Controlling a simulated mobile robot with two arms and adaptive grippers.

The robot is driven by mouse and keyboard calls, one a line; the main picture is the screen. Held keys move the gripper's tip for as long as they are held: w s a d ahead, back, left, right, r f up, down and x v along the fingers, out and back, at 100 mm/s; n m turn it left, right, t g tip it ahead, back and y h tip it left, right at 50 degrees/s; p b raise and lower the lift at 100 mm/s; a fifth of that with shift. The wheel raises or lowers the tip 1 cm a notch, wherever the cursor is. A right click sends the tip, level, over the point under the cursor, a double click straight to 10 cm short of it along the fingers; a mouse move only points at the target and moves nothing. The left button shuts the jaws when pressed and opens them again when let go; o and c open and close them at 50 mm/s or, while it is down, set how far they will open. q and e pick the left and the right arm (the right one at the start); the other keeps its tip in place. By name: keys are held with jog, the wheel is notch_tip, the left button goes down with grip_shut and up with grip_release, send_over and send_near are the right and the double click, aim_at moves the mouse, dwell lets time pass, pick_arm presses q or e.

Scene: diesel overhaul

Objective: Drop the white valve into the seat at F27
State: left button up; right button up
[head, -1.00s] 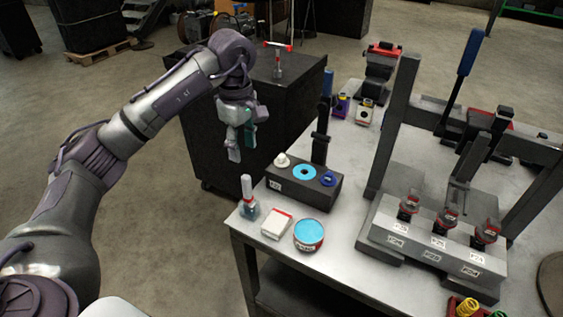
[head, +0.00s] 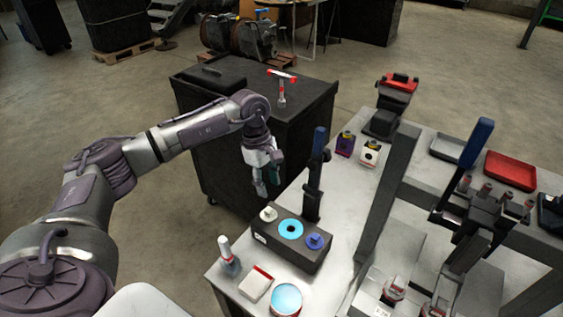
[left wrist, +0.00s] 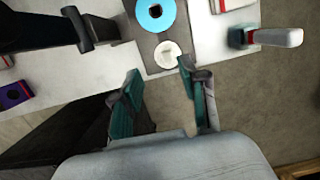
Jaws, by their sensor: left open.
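A small white round piece, which looks like the white valve (head: 268,214), sits at the left end of a dark block (head: 290,240) on the bench. It also shows in the left wrist view (left wrist: 168,53), just beyond the fingertips. A blue ring and a dark blue piece share the block. My left gripper (head: 267,187) is open and empty, pointing down above the white piece, apart from it. In the left wrist view its teal-padded fingers (left wrist: 160,72) stand wide apart. The label F27 is not readable. My right gripper is not in view.
A black upright post with a clamp (head: 314,180) stands close behind the block. A bottle (head: 228,257), a white box (head: 256,284) and a round tin (head: 286,300) lie in front. A press frame (head: 390,200) stands to the right. A dark cabinet (head: 220,150) is behind.

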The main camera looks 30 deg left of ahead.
aim_at(267, 208)
pick_arm(q)
jog(key=shift+s+f+b, duration=0.75)
jog(key=shift+f, duration=0.35)
jog(key=f+b, duration=0.2)
jog(key=f, duration=0.1)
jog(key=f+b, duration=0.1)
jog(key=f, duration=0.1)
jog(key=shift+w+f, duration=0.2)
jog(key=shift+w, duration=0.05)
jog(key=shift+f+b, duration=0.45)
jog(key=shift+f, duration=0.15)
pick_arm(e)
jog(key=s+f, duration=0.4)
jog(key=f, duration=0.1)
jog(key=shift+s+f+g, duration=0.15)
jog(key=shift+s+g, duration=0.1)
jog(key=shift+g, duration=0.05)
pick_arm(q)
jog(key=shift+c, duration=1.3)
grip_shut()
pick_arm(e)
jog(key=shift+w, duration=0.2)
